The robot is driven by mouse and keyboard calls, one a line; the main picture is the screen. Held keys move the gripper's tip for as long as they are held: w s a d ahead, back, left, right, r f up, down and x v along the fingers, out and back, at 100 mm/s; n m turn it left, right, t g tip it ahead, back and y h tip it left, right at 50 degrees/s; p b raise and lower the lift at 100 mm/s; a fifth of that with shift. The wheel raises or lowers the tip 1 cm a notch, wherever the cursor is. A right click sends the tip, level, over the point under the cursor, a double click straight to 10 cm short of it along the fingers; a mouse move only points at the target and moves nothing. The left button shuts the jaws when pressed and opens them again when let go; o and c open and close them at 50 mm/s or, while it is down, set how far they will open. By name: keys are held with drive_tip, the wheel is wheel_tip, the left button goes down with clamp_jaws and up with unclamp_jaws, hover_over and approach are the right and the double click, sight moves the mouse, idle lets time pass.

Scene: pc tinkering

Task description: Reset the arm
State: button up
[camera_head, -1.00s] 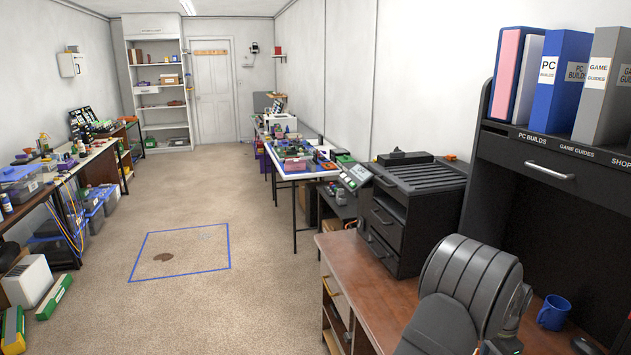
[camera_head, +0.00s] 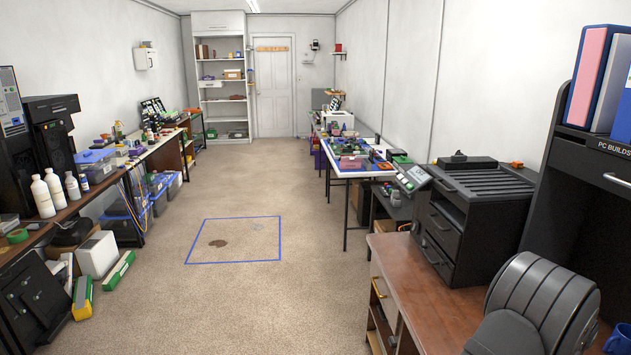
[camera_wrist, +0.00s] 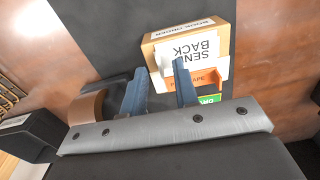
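My gripper (camera_wrist: 160,70) shows in the wrist view, with two blue-grey fingers standing apart. It is open, and nothing shows between the fingertips. In the head view only a dark rounded part of my arm (camera_head: 545,300) shows at the lower right, over the brown desk (camera_head: 425,280). The gripper itself is not visible there. In the wrist view a cardboard box (camera_wrist: 185,32) with a "SEND BACK" label lies beyond the fingers. I cannot tell whether the fingers touch it.
In the wrist view a brown tape roll (camera_wrist: 87,107) is left of the fingers and an orange item (camera_wrist: 207,78) is right of them. In the head view a black drawer unit (camera_head: 460,215) stands beside the arm. The carpet (camera_head: 300,185) between the benches is mostly clear.

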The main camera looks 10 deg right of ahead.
wheel_tip(320, 180, up, 15)
wheel_tip(320, 180, down, 16)
drive_tip(key=shift+f, duration=0.25)
wheel_tip(320, 180, up, 10)
drive_tip(key=shift+w+a+f, duration=0.2)
drive_tip(key=shift+a+f, duration=0.5)
drive_tip(key=shift+a, duration=0.2)
drive_tip(key=shift+w+a+f, duration=0.15)
drive_tip(key=shift+a+f, duration=0.5)
drive_tip(key=shift+a, duration=0.2)
